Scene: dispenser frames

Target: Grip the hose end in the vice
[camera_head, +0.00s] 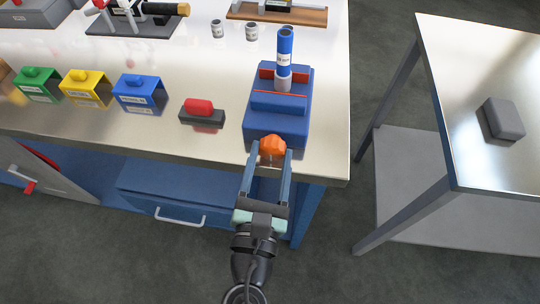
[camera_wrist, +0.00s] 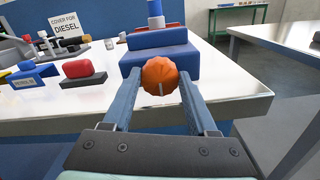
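The blue vice (camera_head: 276,117) stands at the bench's front right corner, with red-lined jaws at its top. The hose end (camera_head: 285,52) is a blue cylinder with a white label and silver lower collar, standing upright at the jaws. Whether the jaws touch it is not clear. In the wrist view only its lower part (camera_wrist: 155,14) shows. The orange ribbed knob (camera_wrist: 161,80) is on the vice's front. My gripper (camera_head: 270,149) reaches the knob from the front, its two blue fingers spread on either side of it. I cannot tell whether they press on it.
A red-topped block (camera_head: 200,111) and blue (camera_head: 140,95), yellow (camera_head: 87,88) and green (camera_head: 37,85) covers lie left of the vice. Two small cups (camera_head: 251,32) stand behind. A side table (camera_head: 470,70) with a grey block (camera_head: 502,119) stands right, across a floor gap.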

